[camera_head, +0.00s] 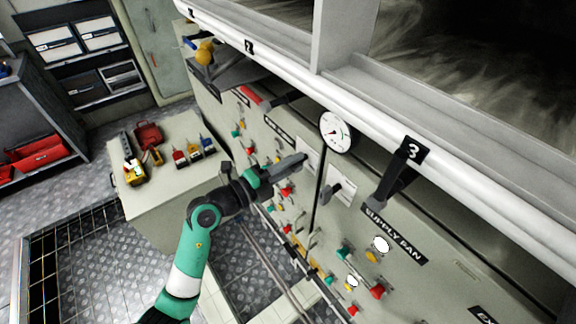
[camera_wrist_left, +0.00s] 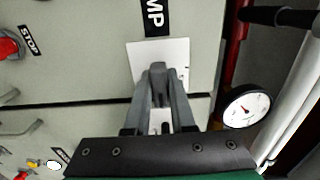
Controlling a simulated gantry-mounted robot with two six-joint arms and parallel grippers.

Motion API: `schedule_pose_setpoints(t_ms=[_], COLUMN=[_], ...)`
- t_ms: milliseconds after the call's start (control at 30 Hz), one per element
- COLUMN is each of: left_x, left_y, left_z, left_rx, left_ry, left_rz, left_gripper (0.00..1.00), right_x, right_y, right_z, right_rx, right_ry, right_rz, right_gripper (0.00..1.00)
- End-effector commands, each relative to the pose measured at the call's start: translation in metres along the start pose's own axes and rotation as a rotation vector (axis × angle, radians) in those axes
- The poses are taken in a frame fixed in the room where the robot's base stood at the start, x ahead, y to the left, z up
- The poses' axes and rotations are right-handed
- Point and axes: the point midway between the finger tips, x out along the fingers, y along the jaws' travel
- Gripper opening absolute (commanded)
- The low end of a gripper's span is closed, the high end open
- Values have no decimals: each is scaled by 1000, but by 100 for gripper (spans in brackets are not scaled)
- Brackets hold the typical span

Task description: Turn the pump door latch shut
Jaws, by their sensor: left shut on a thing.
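The pump door latch (camera_wrist_left: 156,72) is a dark grey handle on a white plate (camera_wrist_left: 174,51), below a black label ending in "MP" in the left wrist view. My left gripper (camera_wrist_left: 158,82) is shut on the latch, one finger on each side of it. In the head view my left gripper (camera_head: 300,160) reaches the panel beside the white plate (camera_head: 312,152), left of the round gauge. The latch is mostly hidden there behind the fingers. A dark door seam (camera_wrist_left: 70,103) crosses behind the fingers in the wrist view. My right gripper is not in view.
A round white gauge (camera_head: 336,132) sits close right of my gripper. Another dark latch (camera_head: 333,190) is on the supply fan door. Coloured buttons (camera_head: 376,291) and levers line the panel. A white pipe rail runs above. A cabinet (camera_head: 180,185) with tools stands left.

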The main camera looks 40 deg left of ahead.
Motion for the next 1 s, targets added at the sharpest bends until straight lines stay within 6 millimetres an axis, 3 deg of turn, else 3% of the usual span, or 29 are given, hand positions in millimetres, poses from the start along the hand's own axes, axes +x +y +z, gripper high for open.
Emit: schedule_pose_setpoints(t_ms=[167,800,833,1000], left_x=[0,0,0,0], left_y=[0,0,0,0], left_z=[0,0,0,0], left_rx=[-203,-1531,-1538,-1532], left_ry=[0,0,0,0], left_rz=[0,0,0,0], left_gripper=[0,0,26,57], right_x=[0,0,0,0], right_y=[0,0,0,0], right_z=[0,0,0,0], right_rx=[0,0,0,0], right_ry=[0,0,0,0], right_rz=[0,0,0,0], right_gripper=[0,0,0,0])
